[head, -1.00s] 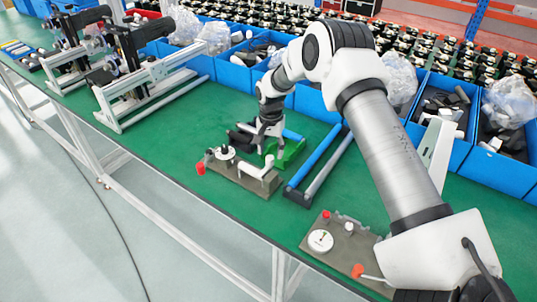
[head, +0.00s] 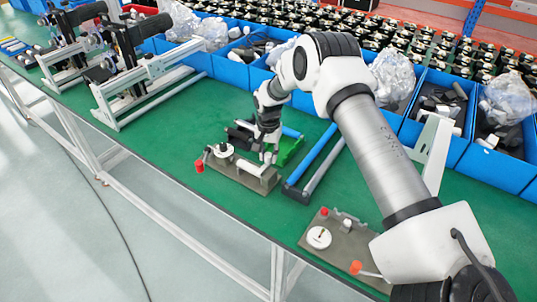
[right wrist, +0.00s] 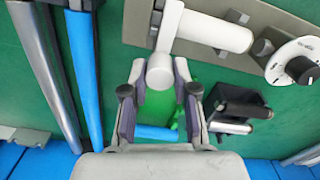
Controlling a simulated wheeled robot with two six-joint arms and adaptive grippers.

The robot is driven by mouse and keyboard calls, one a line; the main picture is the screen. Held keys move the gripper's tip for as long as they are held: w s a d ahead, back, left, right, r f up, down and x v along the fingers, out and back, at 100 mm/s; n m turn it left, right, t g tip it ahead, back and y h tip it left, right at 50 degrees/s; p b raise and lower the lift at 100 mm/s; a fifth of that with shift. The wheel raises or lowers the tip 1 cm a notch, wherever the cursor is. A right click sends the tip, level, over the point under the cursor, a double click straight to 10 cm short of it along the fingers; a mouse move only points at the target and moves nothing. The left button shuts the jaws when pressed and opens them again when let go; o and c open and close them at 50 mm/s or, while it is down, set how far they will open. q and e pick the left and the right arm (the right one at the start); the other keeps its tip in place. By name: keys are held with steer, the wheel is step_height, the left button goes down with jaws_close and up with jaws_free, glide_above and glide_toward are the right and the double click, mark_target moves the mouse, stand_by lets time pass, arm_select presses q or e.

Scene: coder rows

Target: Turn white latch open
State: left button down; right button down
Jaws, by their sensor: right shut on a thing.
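The white latch (head: 248,168) is mounted on a grey-brown board (head: 226,175) on the green table, with its arm bent off at one end. In the right wrist view the latch (right wrist: 214,28) lies across the top, and its bent arm points down to a round white end. My right gripper (head: 268,153) is at that end. In the wrist view its fingers (right wrist: 160,78) stand on either side of the end, shut on it. My left gripper is not in view.
A white dial (head: 223,151) and a red knob (head: 199,167) share the board. A green part (head: 291,150) lies behind, and a blue-railed frame (head: 318,160) stands to the right. A second board (head: 340,245) sits nearer. Blue bins (head: 232,73) line the back.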

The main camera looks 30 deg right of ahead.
steer(key=shift+f+n, duration=0.2)
steer(key=shift+n, duration=0.1)
steer(key=n+b, duration=0.1)
steer(key=n, duration=0.1)
steer(key=shift+s+f+n+b, duration=0.1)
steer(key=shift+n+b, duration=0.2)
steer(key=shift+n, duration=0.1)
steer(key=n+b, duration=0.1)
steer(key=n, duration=0.4)
steer(key=shift+a+n+b, duration=0.1)
steer(key=shift+n+b, duration=0.2)
steer(key=shift+b, duration=0.05)
steer(key=n+b, duration=0.1)
steer(key=n, duration=0.7)
steer(key=shift+a+n+b, duration=0.1)
steer(key=shift+n+b, duration=0.2)
steer(key=c, duration=0.9)
jaws_free()
